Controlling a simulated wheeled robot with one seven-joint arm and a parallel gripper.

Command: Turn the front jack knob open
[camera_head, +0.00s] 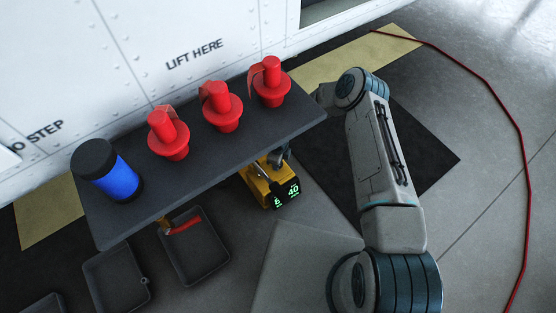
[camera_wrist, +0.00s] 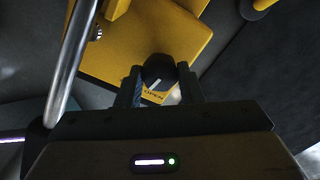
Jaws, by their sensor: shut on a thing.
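The yellow jack (camera_head: 259,186) stands on the floor under the dark shelf's right part, with green digits on its dark display (camera_head: 287,194). In the wrist view its yellow body (camera_wrist: 150,35) fills the top middle. A round black knob (camera_wrist: 158,68) with a white pointer mark sits between the fingers of my gripper (camera_wrist: 160,86). The gripper is shut on the knob. A yellow label reading OPEN (camera_wrist: 155,97) shows just below the knob. In the head view the knob is hidden and my gripper is mostly covered by the shelf.
The dark shelf (camera_head: 200,195) hangs over the jack and carries three red plugs (camera_head: 222,108) and a blue cylinder with a black cap (camera_head: 108,170). Dark trays (camera_head: 190,265) lie on the floor. A metal bar (camera_wrist: 70,65) runs left of the knob. A red hose (camera_head: 523,160) lies far right.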

